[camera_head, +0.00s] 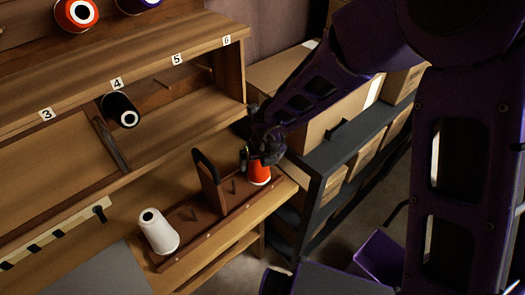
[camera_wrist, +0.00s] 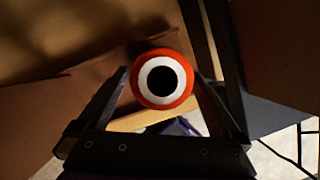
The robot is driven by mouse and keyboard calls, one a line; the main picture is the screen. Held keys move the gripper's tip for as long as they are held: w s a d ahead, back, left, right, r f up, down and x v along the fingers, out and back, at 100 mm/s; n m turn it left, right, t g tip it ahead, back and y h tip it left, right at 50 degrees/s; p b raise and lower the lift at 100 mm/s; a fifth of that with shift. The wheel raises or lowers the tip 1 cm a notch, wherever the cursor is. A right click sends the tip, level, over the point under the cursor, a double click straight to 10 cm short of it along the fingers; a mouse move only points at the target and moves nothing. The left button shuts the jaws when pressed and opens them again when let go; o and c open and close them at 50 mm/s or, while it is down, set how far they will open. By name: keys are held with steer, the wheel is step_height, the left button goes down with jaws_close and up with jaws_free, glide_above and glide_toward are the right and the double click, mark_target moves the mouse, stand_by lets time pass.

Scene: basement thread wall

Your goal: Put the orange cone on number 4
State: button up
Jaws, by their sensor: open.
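The orange cone (camera_head: 259,175) stands upright at the far end of a wooden rack (camera_head: 215,229) on the bench. In the wrist view its round top (camera_wrist: 161,101) shows from above as an orange rim, a white ring and a dark hole. My gripper (camera_head: 262,155) is over the cone, with its open fingers (camera_wrist: 163,84) on either side of the cone's top; I cannot tell whether they touch it. The number 4 label (camera_head: 117,83) is on the shelf edge at the left. A black cone (camera_head: 118,106) sits just below that label.
A white cone (camera_head: 158,232) stands at the rack's near end, and a dark handle (camera_head: 207,167) rises mid-rack. Bare pegs (camera_head: 162,84) show below labels 5 and 6. Red (camera_head: 77,14) and dark blue cones sit above. Boxes on a dark shelf (camera_head: 325,160) stand right.

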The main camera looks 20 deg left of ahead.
steer(key=p+v, duration=0.4)
steer(key=v, duration=1.3)
steer(key=shift+d, duration=0.1)
